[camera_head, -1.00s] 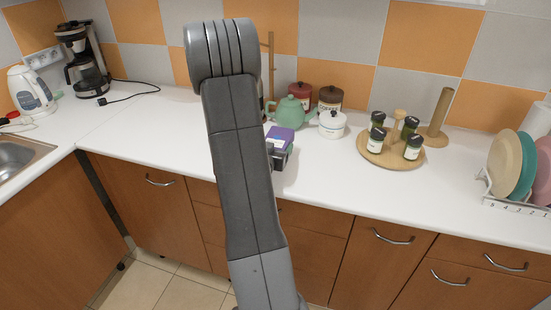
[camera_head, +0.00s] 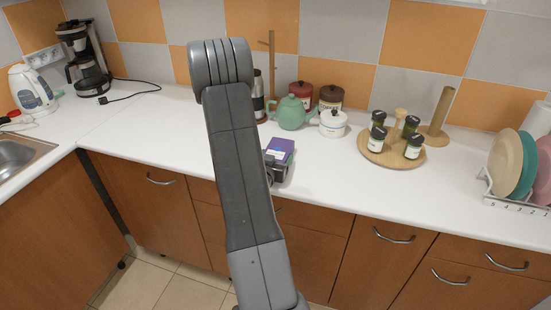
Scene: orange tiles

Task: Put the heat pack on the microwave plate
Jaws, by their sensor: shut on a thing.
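A purple pack with a pale label (camera_head: 281,147), which looks like the heat pack, shows just right of my arm, above the counter's front part. My gripper (camera_head: 276,162) is at the pack, shut on it, and mostly hidden behind my arm. The fingertips cannot be made out clearly. No microwave or microwave plate can be seen in this view.
A green teapot (camera_head: 291,112), a white lidded pot (camera_head: 333,123) and canisters (camera_head: 331,97) stand behind the pack. A wooden tray (camera_head: 378,154) with spice jars is to the right, then a dish rack (camera_head: 518,203). The counter's left part (camera_head: 140,130) is clear.

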